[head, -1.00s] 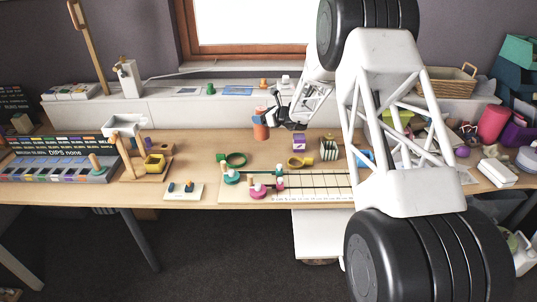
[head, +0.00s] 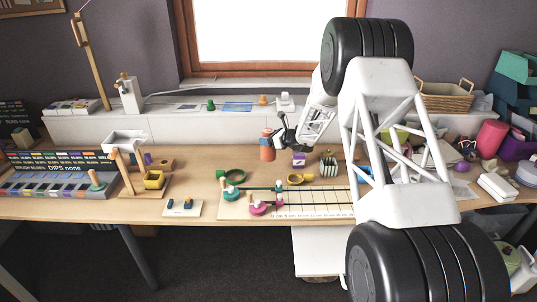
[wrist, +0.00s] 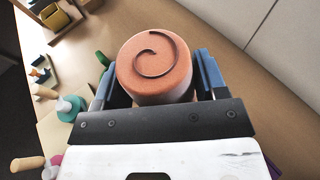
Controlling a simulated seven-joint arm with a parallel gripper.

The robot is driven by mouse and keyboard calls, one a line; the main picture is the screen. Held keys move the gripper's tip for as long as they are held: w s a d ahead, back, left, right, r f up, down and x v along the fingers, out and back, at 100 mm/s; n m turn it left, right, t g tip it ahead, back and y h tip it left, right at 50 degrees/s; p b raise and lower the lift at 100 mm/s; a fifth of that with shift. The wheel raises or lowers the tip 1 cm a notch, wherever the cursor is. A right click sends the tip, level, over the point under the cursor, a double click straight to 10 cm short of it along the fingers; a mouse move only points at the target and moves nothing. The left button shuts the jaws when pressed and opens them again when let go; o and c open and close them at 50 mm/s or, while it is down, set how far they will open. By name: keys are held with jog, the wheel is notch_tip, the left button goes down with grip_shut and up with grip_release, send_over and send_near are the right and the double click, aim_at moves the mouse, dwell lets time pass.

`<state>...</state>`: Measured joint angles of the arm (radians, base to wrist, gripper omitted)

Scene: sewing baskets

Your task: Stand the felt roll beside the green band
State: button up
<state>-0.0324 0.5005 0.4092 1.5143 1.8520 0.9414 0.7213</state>
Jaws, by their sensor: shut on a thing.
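The felt roll (head: 267,153) is an orange cylinder with a dark spiral on its top, which shows in the wrist view (wrist: 150,72). My gripper (head: 268,142) is shut on it, with one blue finger on each side in the wrist view (wrist: 155,80). The roll is upright in the head view, near the back of the table. I cannot tell whether its base touches the table. The green band (head: 234,183) lies on the table, left of and nearer than the roll. Part of the green band (wrist: 102,58) shows left of the roll in the wrist view.
A yellow band (head: 295,180), a purple box (head: 298,159) and a striped pot (head: 328,167) stand to the right. Teal and pink spools (head: 257,208) stand in front on a pale board. A white ledge (head: 200,128) runs behind. Bare wood lies left of the roll.

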aim_at(268, 150)
jog(key=shift+f, duration=1.4)
jog(key=shift+f, duration=1.9)
jog(key=shift+f, duration=0.15)
jog(key=o, duration=1.1)
jog(key=shift+v, duration=6.05)
jog(key=shift+r, duration=0.3)
